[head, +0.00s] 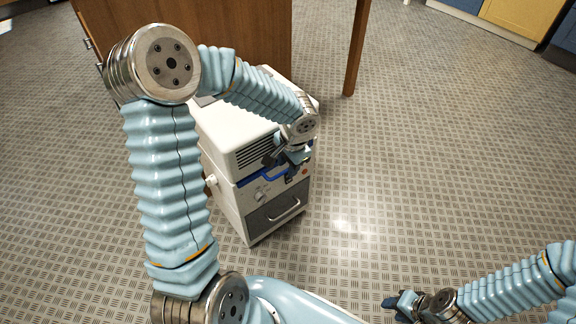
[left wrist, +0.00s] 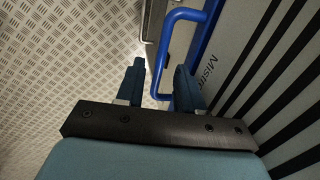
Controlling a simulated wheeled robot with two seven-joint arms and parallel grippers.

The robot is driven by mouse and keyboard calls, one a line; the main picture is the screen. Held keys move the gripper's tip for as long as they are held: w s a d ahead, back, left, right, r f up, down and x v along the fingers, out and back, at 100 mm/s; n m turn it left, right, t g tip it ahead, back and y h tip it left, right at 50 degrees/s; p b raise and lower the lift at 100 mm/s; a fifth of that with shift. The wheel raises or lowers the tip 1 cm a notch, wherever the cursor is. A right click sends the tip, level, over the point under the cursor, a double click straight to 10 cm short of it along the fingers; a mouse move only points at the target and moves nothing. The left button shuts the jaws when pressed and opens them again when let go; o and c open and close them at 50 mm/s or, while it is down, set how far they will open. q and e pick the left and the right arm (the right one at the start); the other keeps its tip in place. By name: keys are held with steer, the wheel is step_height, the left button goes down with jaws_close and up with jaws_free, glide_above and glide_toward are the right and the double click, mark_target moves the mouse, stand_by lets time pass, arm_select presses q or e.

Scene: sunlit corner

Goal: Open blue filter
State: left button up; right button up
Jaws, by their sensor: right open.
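The blue filter shows as a blue strip with a blue handle (head: 272,179) on the front of a white floor-standing machine (head: 231,131). In the left wrist view the blue handle (left wrist: 161,52) is a bent bar running down between the lines of the two fingers. My left gripper (head: 282,167) is at the front of the machine, close to the handle; its fingers (left wrist: 160,84) are apart. I cannot tell whether they touch the bar. My right gripper (head: 397,303) is open and empty, low at the right, far from the machine.
Below the blue strip are a knob (head: 260,195) and a grey drawer with a pull handle (head: 284,212). A wooden desk (head: 230,30) stands behind the machine, with a leg (head: 356,50) at its right. Cabinets (head: 525,17) line the far right. The patterned floor between is clear.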

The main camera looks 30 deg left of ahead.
arm_select(q)
steer(key=shift+f, duration=0.2)
steer(key=shift+c, duration=0.3)
jaws_close()
stand_by(1.1)
